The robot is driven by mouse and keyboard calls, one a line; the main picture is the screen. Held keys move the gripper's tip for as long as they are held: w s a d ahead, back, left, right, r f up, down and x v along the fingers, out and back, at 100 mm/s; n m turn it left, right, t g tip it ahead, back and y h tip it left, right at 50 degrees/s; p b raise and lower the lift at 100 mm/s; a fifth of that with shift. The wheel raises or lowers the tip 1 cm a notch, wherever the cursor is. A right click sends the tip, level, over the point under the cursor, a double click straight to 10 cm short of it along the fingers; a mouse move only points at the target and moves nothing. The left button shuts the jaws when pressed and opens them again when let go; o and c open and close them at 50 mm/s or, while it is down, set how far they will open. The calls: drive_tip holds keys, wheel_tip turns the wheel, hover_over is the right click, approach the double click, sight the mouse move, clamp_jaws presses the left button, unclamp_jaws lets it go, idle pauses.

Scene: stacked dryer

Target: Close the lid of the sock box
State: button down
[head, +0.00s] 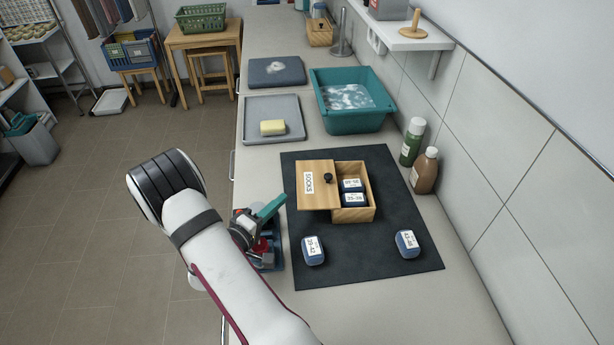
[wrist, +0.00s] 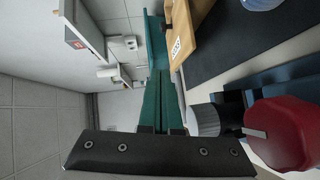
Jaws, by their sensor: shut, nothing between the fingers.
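The wooden sock box (head: 355,214) stands on the dark mat. Its wooden lid (head: 316,198), with a "SOCKS" label and a black knob (head: 328,178), sits shifted to the left, covering only the left part. The right part is open and shows labelled blue sock bundles (head: 352,199) inside. My gripper (head: 283,200) has teal fingers, shut and empty, just left of the lid and apart from it as far as I can tell. In the wrist view, the shut fingers (wrist: 160,74) point ahead, with the lid (wrist: 190,38) beside them on the right.
Two sock bundles lie on the mat (head: 360,270), one front left (head: 313,251) and one front right (head: 407,244). Two bottles (head: 424,171) stand by the wall. A teal tub (head: 350,121) and a grey tray with a sponge (head: 273,128) are behind. A red object (wrist: 285,132) lies near my gripper.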

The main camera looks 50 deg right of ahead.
sight(315, 189)
drive_tip(key=d, duration=0.3)
drive_tip(key=d+f, duration=0.1)
drive_tip(key=d, duration=0.5)
drive_tip(key=shift+w+d+f, duration=0.2)
drive_tip(key=shift+w+d, duration=0.05)
drive_tip(key=shift+w, duration=0.15)
drive_tip(key=s+d, duration=0.2)
drive_tip(key=shift+d+f, duration=0.35)
drive_tip(key=shift+d, duration=0.05)
drive_tip(key=shift+s+d+f, duration=0.1)
drive_tip(key=shift+s+d, duration=0.15)
drive_tip(key=s+d, duration=0.6)
drive_tip(key=s, duration=0.1)
drive_tip(key=shift+s+d, duration=0.2)
drive_tip(key=shift+s, duration=0.1)
